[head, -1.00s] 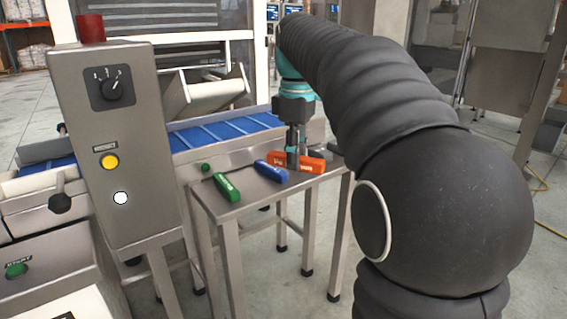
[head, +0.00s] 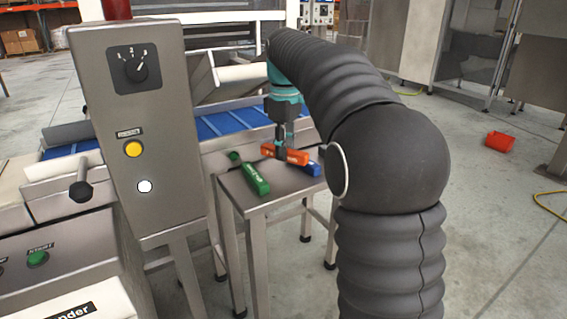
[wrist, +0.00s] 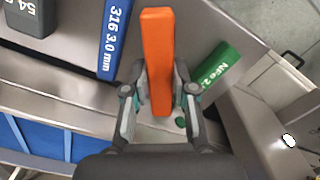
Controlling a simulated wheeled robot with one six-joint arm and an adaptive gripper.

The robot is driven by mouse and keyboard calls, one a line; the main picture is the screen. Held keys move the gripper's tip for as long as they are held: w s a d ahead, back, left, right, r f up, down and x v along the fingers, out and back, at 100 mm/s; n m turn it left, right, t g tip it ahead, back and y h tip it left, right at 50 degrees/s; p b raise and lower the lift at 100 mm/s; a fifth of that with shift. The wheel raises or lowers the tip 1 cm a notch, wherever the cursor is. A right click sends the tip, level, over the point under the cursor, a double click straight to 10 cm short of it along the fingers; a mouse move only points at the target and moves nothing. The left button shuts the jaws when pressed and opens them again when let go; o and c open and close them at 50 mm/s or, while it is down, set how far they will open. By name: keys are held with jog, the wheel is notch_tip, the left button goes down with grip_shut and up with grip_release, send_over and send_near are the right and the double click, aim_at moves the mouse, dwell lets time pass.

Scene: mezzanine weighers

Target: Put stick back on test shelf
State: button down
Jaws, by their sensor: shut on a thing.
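My gripper (head: 281,143) is shut on an orange stick (head: 289,155) over the small steel shelf (head: 240,198). In the wrist view the orange stick (wrist: 157,55) stands between the two fingers (wrist: 159,103). It appears held above the shelf top; the exact gap is unclear. A green stick (head: 254,178) lies left of it with white lettering. A blue stick (head: 314,169) lies right of it, partly hidden in the head view. In the wrist view the blue stick (wrist: 115,38) reads "316 3.0 mm" and the green stick (wrist: 218,70) reads "NFe 2.". A dark grey stick (wrist: 31,15) is at upper left.
A steel control box (head: 150,170) with a dial and buttons stands close on the left. A blue conveyor belt (head: 222,123) runs behind the shelf. A small green disc (wrist: 180,122) lies near the green stick. A red object (head: 499,142) sits on the floor at right.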

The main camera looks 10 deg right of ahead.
aim_at(283, 174)
jog(key=shift+w+a+f, duration=0.2)
jog(key=shift+f, duration=0.1)
jog(key=shift+f+b, duration=0.45)
jog(key=shift+f, duration=1.4)
jog(key=shift+f, duration=0.15)
jog(key=c, duration=0.9)
grip_release()
jog(key=shift+c, duration=0.2)
